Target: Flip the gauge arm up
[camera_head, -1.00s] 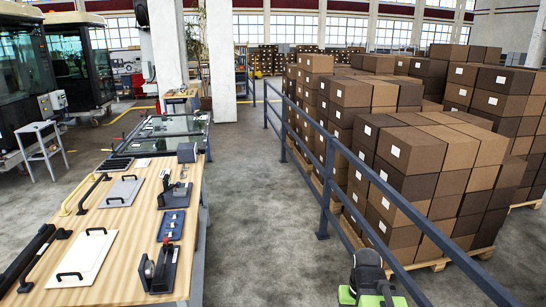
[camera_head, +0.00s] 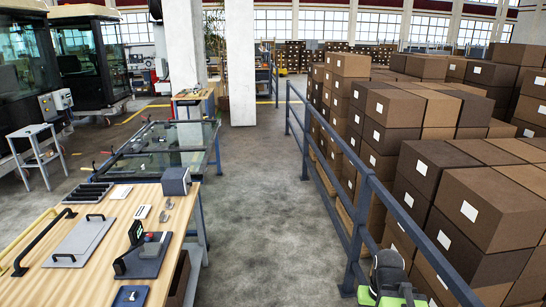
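A fixture (camera_head: 141,259) with a dark base plate, a black upright piece and a small red part stands on the wooden table at the lower left. It may carry the gauge arm, but it is too small to tell, as is whether any arm on it is up or down. My gripper (camera_head: 392,290), black with bright green parts, shows at the bottom edge right of centre. It is over the aisle beside the blue railing, well to the right of the table. Its fingertips are not clear, and I see nothing held.
The wooden table (camera_head: 50,288) also holds a grey panel with a handle (camera_head: 80,240), a grey box (camera_head: 176,181) and a blue plate (camera_head: 130,296). A blue railing (camera_head: 352,205) and stacked cartons (camera_head: 480,205) bound the right. The grey floor (camera_head: 255,200) between is clear.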

